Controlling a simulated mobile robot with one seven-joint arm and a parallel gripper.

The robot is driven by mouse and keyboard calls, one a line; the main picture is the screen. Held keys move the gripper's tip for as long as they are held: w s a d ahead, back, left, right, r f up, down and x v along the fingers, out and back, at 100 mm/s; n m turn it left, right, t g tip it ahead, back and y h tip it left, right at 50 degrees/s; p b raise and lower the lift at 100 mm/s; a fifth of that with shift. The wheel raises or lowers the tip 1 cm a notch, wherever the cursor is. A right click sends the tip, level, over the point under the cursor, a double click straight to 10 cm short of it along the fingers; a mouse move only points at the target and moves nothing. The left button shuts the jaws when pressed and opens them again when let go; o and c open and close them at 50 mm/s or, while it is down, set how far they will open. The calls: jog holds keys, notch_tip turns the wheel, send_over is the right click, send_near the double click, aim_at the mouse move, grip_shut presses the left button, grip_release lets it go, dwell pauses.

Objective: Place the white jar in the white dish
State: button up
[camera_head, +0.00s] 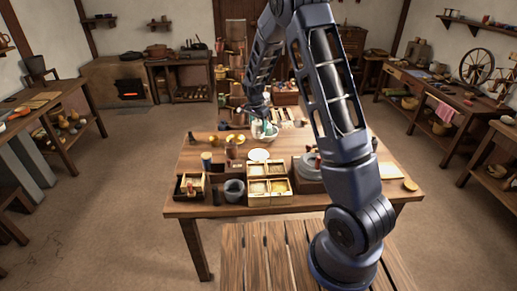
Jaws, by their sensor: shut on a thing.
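My gripper (263,122) is at the far half of the table, small in the picture and partly hidden by its own arm. It is shut on a small pale thing, which looks like the white jar (268,128). A pale bowl-like shape (264,136) is right below the fingertips; I cannot tell whether the jar touches it. A flat round white dish (259,155) lies nearer on the table, in front of the gripper and apart from it. It looks empty.
The wooden table (330,205) also holds a divided box (268,198), a grey pot (234,186), a dark tray (190,191) and brass bowls (236,140) left of the gripper. A grey round stone (308,176) stands to the right. A slatted bench (262,262) is nearest.

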notch_tip(320, 180, down, 13)
jog(key=shift+f, duration=0.1)
dwell(0.5)
jog(key=o, duration=1.2)
jog(key=shift+f, duration=0.1)
